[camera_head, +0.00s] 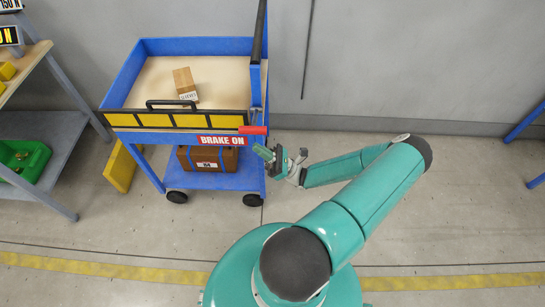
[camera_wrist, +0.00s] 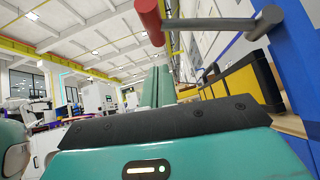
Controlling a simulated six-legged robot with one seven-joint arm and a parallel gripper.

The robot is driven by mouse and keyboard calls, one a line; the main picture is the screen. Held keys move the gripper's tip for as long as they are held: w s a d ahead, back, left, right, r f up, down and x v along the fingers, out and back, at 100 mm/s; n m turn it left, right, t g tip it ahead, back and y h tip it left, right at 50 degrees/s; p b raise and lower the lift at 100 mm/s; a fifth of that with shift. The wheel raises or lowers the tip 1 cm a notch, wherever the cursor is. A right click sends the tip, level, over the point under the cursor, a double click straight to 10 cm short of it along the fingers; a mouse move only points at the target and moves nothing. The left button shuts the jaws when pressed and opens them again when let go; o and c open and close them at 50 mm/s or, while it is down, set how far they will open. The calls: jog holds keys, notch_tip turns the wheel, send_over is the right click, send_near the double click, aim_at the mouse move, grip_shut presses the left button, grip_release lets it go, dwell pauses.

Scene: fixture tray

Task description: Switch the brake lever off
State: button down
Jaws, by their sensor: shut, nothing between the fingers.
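The brake lever has a red grip (camera_head: 253,130) at the front right corner of a blue cart (camera_head: 200,46), beside a red "BRAKE ON" label (camera_head: 221,140). In the wrist view the lever's red grip (camera_wrist: 149,21) is at the top, with a grey bar (camera_wrist: 212,24) running right to a rounded pivot. My gripper (camera_head: 272,155) is just below and right of the red grip in the head view. Its green fingers (camera_wrist: 157,88) are together and empty, below the lever in the wrist view. They look apart from the lever.
The cart holds a cardboard box (camera_head: 184,82) on top and a brown case (camera_head: 208,158) on its lower shelf. A yellow board (camera_head: 120,168) leans at its left. A rack with a green bin (camera_head: 36,158) stands far left. Floor right of the cart is clear.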

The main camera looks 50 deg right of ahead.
aim_at(255, 120)
jog(key=shift+w+d+r, duration=0.1)
jog(key=shift+r, duration=0.95)
jog(key=shift+w+r, duration=0.1)
jog(key=shift+r, duration=0.95)
jog(key=shift+r, duration=0.1)
